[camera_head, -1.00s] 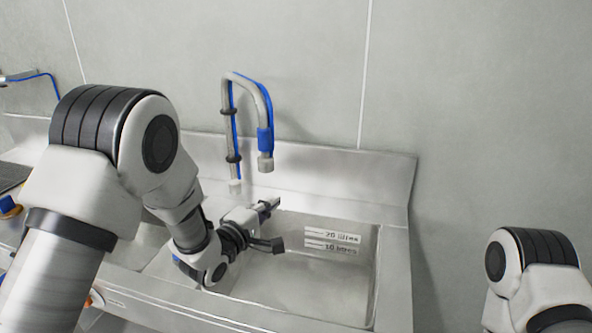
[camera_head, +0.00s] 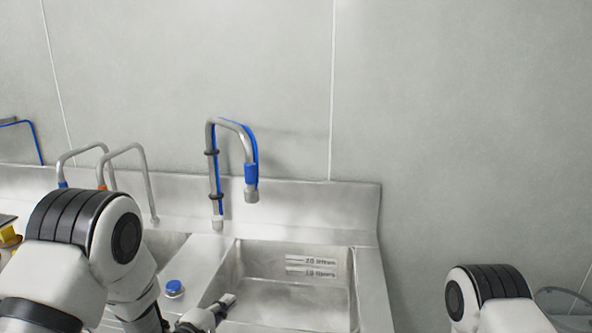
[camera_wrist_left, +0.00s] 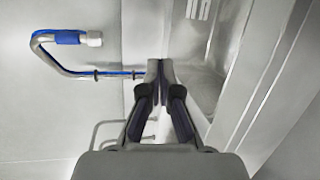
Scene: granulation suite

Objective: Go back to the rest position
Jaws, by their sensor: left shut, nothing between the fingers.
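My left gripper (camera_head: 226,301) is low in the head view, at the left edge of the sink basin (camera_head: 290,300). Only a small part of it shows there, past my left arm. In the left wrist view the two dark fingers of this gripper (camera_wrist_left: 160,70) meet at their tips, shut with nothing between them. My right gripper is out of view; only a white and black link of my right arm shows at the lower right.
A bent tap with a blue sleeve (camera_head: 251,174) stands behind the basin; it also shows in the left wrist view (camera_wrist_left: 70,38). Two thinner bent pipes (camera_head: 128,150) stand further left. A blue knob (camera_head: 174,287) sits on the steel counter left of the basin. Bare wall rises behind.

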